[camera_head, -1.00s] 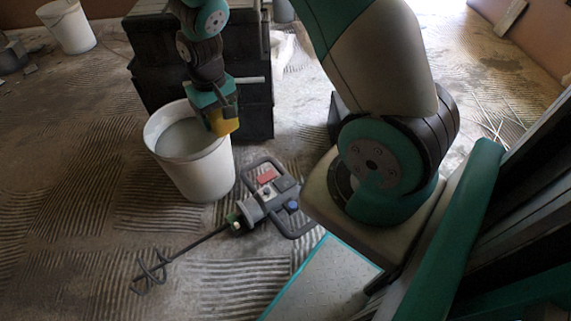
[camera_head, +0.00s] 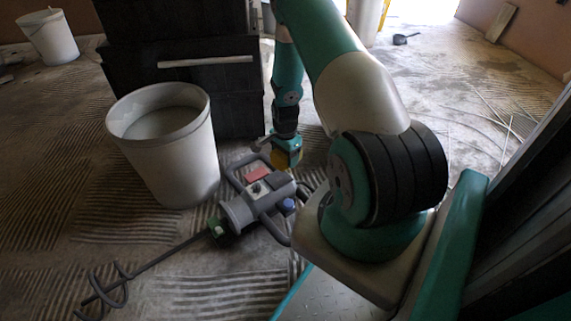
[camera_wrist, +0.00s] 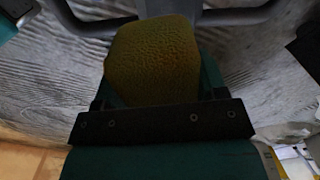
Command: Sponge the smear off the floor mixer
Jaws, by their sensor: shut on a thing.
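The floor mixer (camera_head: 258,200) lies on the floor in the head view, its grey frame handle toward my arm and its paddle shaft pointing to the lower left. Its body carries a red patch and a blue knob. My gripper (camera_head: 286,155) is shut on a yellow sponge (camera_head: 280,161), just beyond the mixer's handle. In the wrist view the sponge (camera_wrist: 152,62) fills the middle, with a grey bar of the mixer (camera_wrist: 215,17) behind it. I cannot tell whether the sponge touches the mixer. I cannot make out the smear.
A white bucket (camera_head: 172,160) with greyish contents stands left of the mixer. Dark stacked boxes (camera_head: 230,95) stand behind it. Another white bucket (camera_head: 50,38) is at the far left. Thin strips lie on the floor at right.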

